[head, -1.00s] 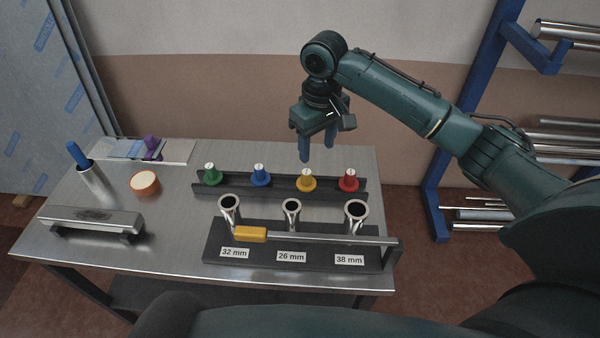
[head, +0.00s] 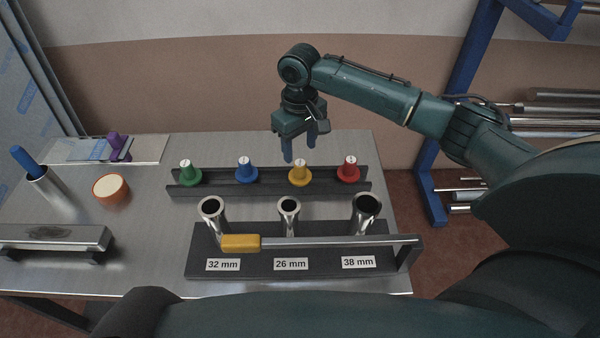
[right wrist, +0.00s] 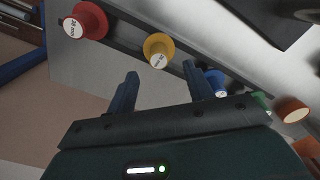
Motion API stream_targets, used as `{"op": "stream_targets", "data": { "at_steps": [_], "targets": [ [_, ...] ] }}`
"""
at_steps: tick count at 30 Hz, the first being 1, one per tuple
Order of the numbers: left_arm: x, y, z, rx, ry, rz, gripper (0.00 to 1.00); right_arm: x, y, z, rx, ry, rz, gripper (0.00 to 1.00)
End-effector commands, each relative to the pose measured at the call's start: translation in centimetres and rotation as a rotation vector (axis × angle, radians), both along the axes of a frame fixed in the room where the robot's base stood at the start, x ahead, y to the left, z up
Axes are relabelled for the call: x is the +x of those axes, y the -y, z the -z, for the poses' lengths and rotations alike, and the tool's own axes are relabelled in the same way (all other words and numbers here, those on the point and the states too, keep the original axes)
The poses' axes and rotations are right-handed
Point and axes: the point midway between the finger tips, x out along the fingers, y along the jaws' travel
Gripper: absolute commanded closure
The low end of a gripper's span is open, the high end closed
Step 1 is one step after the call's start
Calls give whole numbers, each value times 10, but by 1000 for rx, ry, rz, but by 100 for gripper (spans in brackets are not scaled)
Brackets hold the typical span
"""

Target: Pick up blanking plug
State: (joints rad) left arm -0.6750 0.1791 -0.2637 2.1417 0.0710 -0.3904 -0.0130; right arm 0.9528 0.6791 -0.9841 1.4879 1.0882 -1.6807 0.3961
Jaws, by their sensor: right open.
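Several blanking plugs stand in a dark rack (head: 214,189) on the metal table: green (head: 190,174), blue (head: 246,171), yellow (head: 299,174) and red (head: 348,170). My right gripper (head: 300,153) is open and empty, fingers down, above and behind the rack near the yellow plug. In the right wrist view, the yellow plug (right wrist: 158,48) lies just beyond the gap between the open fingers (right wrist: 160,72), apart from both. The red plug (right wrist: 86,22) is to its left. The blue plug (right wrist: 215,82) is partly behind the right finger. My left gripper is out of view.
In front of the rack, a dark stand (head: 330,271) holds three metal tubes labelled 32, 26 and 38 mm. A yellow-handled bar (head: 340,240) crosses it. An orange round container (head: 110,190) and a cup with a blue handle (head: 45,183) stand left. A blue pipe rack (head: 460,110) is right.

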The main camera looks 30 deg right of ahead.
Motion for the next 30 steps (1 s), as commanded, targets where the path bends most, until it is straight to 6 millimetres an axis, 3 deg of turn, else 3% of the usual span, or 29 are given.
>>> {"op": "stream_targets", "data": {
  "at_steps": [10, 20, 30],
  "targets": [
    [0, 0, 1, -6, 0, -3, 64, 1, 2, 46, -2, -3, 0, 48],
    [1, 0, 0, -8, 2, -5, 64, 1, 2, 53, -2, 0, -1, 48],
    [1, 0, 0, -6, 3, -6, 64, 1, 2, 53, -1, 0, -1, 76]
  ]
}}
